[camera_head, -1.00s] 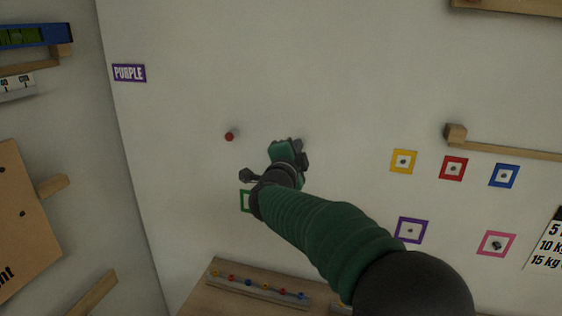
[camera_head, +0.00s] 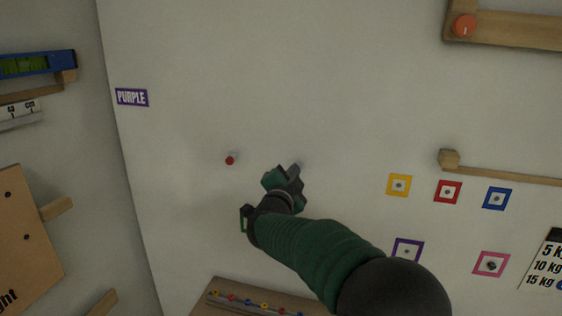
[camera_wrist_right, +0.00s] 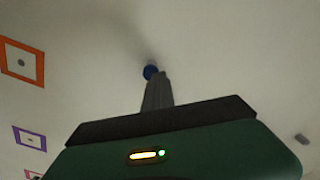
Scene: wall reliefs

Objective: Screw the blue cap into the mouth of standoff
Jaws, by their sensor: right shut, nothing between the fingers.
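The small round blue cap (camera_wrist_right: 150,72) is in the right wrist view, at the wall just beyond the tips of my right gripper. The gripper's fingers (camera_wrist_right: 156,88) are shut with nothing between them. I cannot tell whether the tips touch the cap. The standoff is not clearly visible behind the cap and fingers, so how far the cap sits in its mouth cannot be seen. In the head view my right gripper (camera_head: 297,169) is at the wall, and the cap is not discernible there. My left gripper is not in view.
A red-tipped peg (camera_head: 230,160) sticks out left of my gripper. Coloured square frames, including a yellow one (camera_head: 399,185), are on the wall to the right. A rack with coloured rings (camera_head: 250,303) is below. A wooden ledge (camera_head: 505,171) juts out at right.

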